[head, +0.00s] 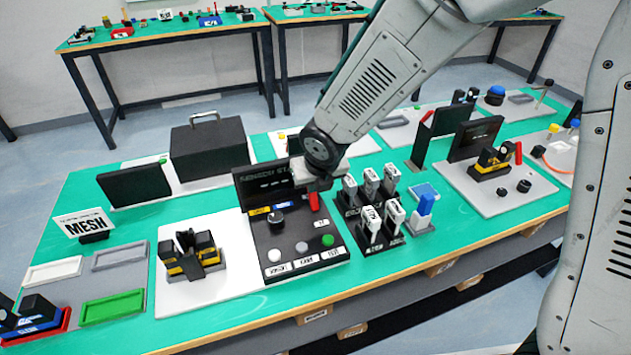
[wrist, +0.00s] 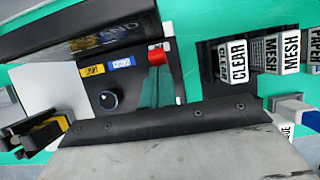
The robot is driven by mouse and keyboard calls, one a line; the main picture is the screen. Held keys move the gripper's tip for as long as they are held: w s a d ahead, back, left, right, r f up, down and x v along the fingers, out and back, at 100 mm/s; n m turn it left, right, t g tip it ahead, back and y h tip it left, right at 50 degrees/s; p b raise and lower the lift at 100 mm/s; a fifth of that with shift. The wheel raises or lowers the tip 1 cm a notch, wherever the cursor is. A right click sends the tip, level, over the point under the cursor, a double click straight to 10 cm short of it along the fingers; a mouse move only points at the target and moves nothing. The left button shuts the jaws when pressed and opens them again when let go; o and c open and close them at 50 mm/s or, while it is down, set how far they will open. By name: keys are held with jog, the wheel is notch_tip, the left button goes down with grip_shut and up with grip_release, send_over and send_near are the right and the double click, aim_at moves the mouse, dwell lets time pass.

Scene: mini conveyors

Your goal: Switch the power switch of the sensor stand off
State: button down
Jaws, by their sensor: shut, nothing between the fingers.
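The sensor stand (head: 284,240) is a black panel with an upright display, in the front middle of the table. It carries a black knob (head: 276,217), yellow and blue labels, and white, grey and green buttons. A red switch lever (head: 314,201) stands at its right side. My gripper (head: 316,184) is directly over this lever, at the foot of the display. In the wrist view the shut, empty fingers (wrist: 157,80) reach towards the red lever (wrist: 156,55), at or very near it. I cannot tell whether they touch. The lever's base is hidden.
Labelled black-and-white blocks (head: 371,182) stand close to the right of the stand. A white board with a black-yellow device (head: 190,257) lies to its left. Another panel with a display (head: 475,138) is farther right. A green tray (head: 112,308) lies at front left.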

jog(key=shift+w+a+r, duration=0.1)
jog(key=shift+w+r, duration=0.05)
jog(key=shift+w, duration=0.1)
